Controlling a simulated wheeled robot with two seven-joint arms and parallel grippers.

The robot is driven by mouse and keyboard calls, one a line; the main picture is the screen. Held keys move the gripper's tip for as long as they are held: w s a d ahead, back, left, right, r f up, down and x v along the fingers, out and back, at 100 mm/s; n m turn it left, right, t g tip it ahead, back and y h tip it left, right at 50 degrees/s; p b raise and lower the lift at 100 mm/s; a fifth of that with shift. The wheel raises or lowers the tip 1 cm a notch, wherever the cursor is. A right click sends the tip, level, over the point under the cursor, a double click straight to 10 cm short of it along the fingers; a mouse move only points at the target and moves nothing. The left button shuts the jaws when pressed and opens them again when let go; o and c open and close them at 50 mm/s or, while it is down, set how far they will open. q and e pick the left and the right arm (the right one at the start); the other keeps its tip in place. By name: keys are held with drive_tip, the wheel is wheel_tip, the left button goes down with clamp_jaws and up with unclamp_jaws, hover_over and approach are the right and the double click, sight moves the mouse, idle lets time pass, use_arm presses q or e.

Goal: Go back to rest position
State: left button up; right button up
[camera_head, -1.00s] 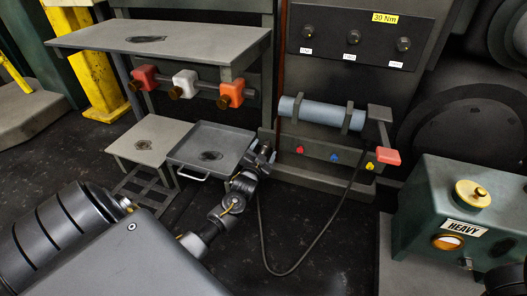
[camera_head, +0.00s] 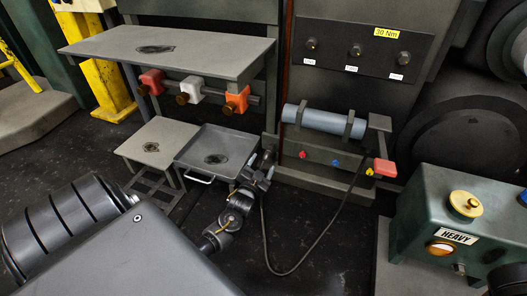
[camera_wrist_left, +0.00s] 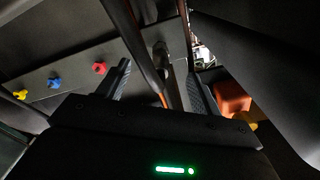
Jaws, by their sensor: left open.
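My left gripper (camera_head: 264,165) is at the right side of the grey tray (camera_head: 217,146), low in front of the rack. In the left wrist view its two fingers (camera_wrist_left: 160,88) stand apart. A dark cable crosses the gap between them in that view; I cannot tell whether it touches them. No held object shows in the gripper. My right gripper is not in view.
A rack with a blue-grey cylinder (camera_head: 323,121) and a red-ended hanging tool (camera_head: 385,168) stands right of the gripper. Its black cable (camera_head: 300,264) loops to the floor. A grey shelf (camera_head: 170,50), small table (camera_head: 157,143) and green HEAVY box (camera_head: 450,215) surround open floor.

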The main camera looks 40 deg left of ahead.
use_arm(q)
drive_tip(key=shift+s+d, duration=0.15)
drive_tip(key=shift+s, duration=0.3)
idle(0.3)
